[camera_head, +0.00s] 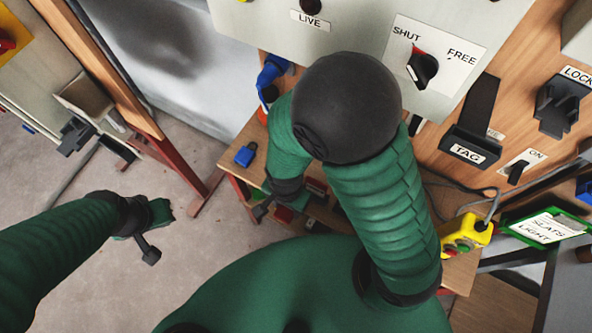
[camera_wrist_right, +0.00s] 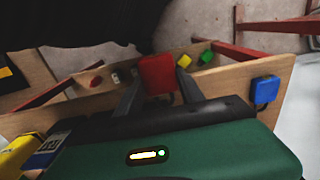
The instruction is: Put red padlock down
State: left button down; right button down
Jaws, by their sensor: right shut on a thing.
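The red padlock (camera_wrist_right: 158,74) is between the two dark fingers of my right gripper (camera_wrist_right: 159,90) in the right wrist view, and the gripper is shut on it. It is over or near a wooden surface (camera_wrist_right: 225,80); I cannot tell whether it touches it. In the head view, my right gripper (camera_head: 280,211) is low in the middle, partly hidden by my own arm, with a bit of red (camera_head: 284,214) beside its finger. My left gripper (camera_head: 148,248) is at the left above the floor, and its jaw opening is not clear.
A blue padlock (camera_head: 245,155) lies on the wooden bench's left corner; it also shows in the right wrist view (camera_wrist_right: 265,91). Small yellow (camera_wrist_right: 184,61) and green (camera_wrist_right: 206,57) pieces lie behind the red padlock. A yellow button box (camera_head: 465,234) is at right.

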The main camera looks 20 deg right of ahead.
jog(key=w+d, duration=0.1)
jog(key=w, duration=0.3)
jog(key=w+d+f, duration=0.1)
jog(key=w, duration=0.4)
jog(key=w+d, duration=0.1)
jog(key=w, duration=0.4)
jog(key=shift+w+d+f+p, duration=0.15)
jog(key=shift+d+p, duration=0.15)
jog(key=shift+d, duration=0.05)
notch_tip(320, 180, down, 3)
jog(key=shift+d+f, duration=0.15)
jog(key=shift+f, duration=0.05)
jog(key=shift+a+f, duration=0.1)
jog(key=shift+a, duration=0.15)
jog(key=c, duration=0.9)
grip_release()
jog(key=shift+o, duration=0.9)
jog(key=shift+d, duration=0.15)
